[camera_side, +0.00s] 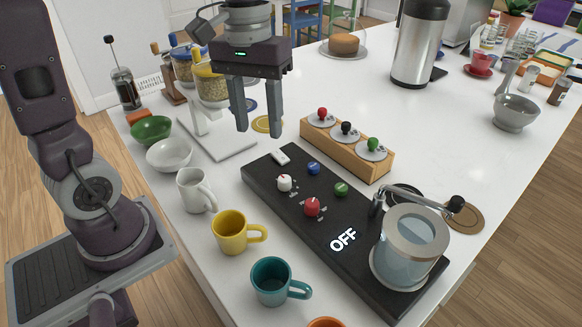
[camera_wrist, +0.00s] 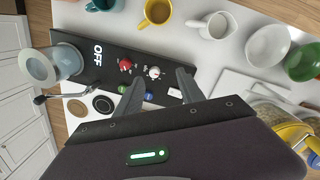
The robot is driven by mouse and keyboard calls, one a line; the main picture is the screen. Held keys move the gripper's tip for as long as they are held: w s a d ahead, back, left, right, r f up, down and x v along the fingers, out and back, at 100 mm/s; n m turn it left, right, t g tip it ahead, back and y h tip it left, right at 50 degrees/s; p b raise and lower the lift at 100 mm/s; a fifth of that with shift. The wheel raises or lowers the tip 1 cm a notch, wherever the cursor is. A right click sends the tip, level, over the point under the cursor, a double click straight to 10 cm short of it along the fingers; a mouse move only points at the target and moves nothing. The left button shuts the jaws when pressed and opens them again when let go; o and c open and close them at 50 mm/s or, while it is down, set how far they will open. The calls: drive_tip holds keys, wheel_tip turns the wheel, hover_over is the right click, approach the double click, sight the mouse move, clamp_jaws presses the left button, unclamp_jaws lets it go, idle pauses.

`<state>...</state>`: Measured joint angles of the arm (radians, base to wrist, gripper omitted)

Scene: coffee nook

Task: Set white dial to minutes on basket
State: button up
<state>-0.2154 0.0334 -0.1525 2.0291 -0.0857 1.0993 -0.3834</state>
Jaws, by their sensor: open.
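The white dial (camera_side: 284,183) stands on the black control panel (camera_side: 262,177) in the side view. It also shows in the wrist view (camera_wrist: 154,72), just ahead of my fingertips. My gripper (camera_side: 258,132) is open and empty, its fingers pointing down above the counter, behind and left of the panel's far end. A red dial (camera_side: 312,207), a blue button (camera_side: 313,168) and a green button (camera_side: 341,189) share the panel. The panel reads OFF. Small marks surround the dials, too small to read. I cannot make out a thing called basket.
A glass container (camera_side: 408,250) with a crank stands at the panel's near end. White (camera_side: 195,190), yellow (camera_side: 232,232) and teal (camera_side: 270,281) mugs line its left side. A wooden block (camera_side: 350,148) with colored knobs lies behind it. A white scale (camera_side: 215,137) stands left of my gripper.

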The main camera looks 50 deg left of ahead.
sight(285, 178)
drive_tip(key=w+f+n+g, duration=0.1)
drive_tip(key=f, duration=0.3)
drive_tip(key=w+d+f+n+g+h, duration=0.1)
drive_tip(key=f, duration=0.3)
drive_tip(key=w+f+n+g+h, duration=0.1)
drive_tip(key=w+f, duration=0.1)
drive_tip(key=f, duration=0.3)
drive_tip(key=shift+w+d+f, duration=0.1)
drive_tip(key=shift+d, duration=0.05)
clamp_jaws()
